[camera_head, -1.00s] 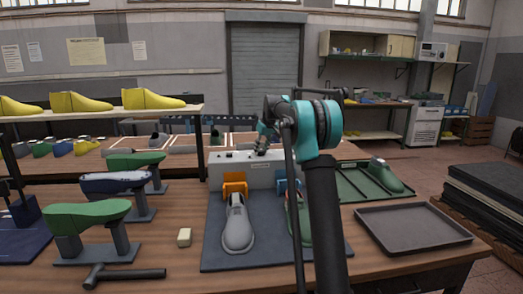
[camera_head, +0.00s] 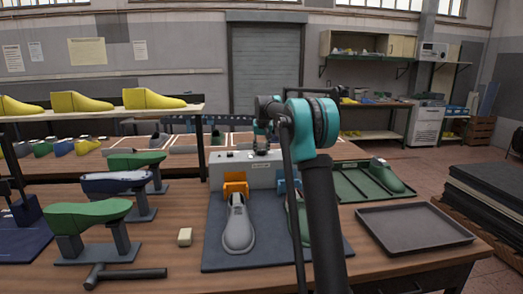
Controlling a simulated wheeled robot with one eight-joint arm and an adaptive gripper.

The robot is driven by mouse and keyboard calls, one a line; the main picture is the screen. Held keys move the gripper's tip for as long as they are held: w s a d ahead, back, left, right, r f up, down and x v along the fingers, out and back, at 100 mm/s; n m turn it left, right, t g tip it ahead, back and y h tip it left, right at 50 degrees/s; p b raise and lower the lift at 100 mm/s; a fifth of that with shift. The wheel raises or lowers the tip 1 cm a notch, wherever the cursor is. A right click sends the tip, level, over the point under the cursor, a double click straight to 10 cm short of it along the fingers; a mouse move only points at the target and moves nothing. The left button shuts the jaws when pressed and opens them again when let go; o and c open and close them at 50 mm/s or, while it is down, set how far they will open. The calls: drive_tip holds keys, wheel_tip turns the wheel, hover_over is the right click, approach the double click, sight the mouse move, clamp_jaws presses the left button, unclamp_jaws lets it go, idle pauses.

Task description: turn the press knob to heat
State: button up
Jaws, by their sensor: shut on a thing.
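The press is a pale box (camera_head: 226,171) at the back of a dark base (camera_head: 225,247), with small controls along its top. An orange clamp (camera_head: 235,184) and a blue clamp (camera_head: 281,186) are on its front. A grey shoe last (camera_head: 238,228) lies before the orange clamp. A green last (camera_head: 292,217) is mostly hidden behind my arm. My gripper (camera_head: 261,151) points down at the top of the press, shut on the press knob. The knob itself is hidden by the fingers, and its setting cannot be read.
An empty dark tray (camera_head: 413,226) lies right of the press, and a green tray (camera_head: 345,188) with a green last is behind it.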

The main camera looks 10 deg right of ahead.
drive_tip(key=o, duration=1.2)
drive_tip(key=shift+c, duration=0.2)
drive_tip(key=shift+r, duration=0.15)
drive_tip(key=v, duration=1.1)
drive_tip(key=shift+s+r, duration=0.25)
drive_tip(key=shift+r, duration=0.1)
